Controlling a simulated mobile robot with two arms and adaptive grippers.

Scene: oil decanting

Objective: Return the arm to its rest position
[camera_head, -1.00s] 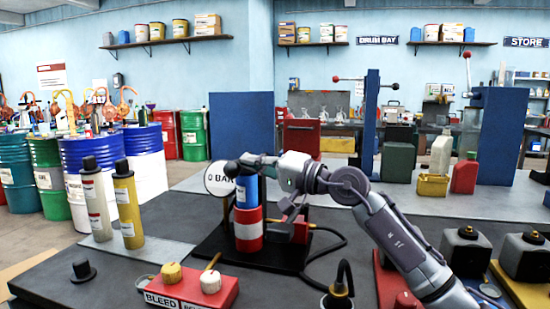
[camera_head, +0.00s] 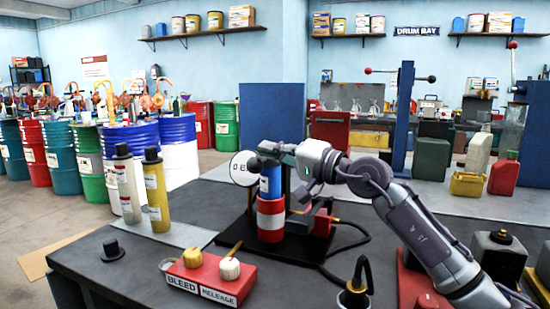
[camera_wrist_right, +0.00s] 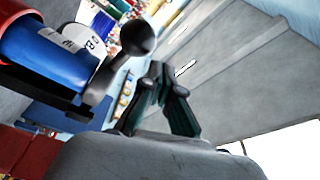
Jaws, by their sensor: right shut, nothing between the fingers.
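My right arm reaches in from the lower right in the head view. My left gripper is not in view.
A red box (camera_head: 213,277) with two knobs stands at the front. Yellow (camera_head: 157,192) and pale (camera_head: 127,185) cylinders stand at left. A round gauge (camera_head: 241,168) is behind the blue cylinder. A black hose (camera_head: 350,245) curves below the arm.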

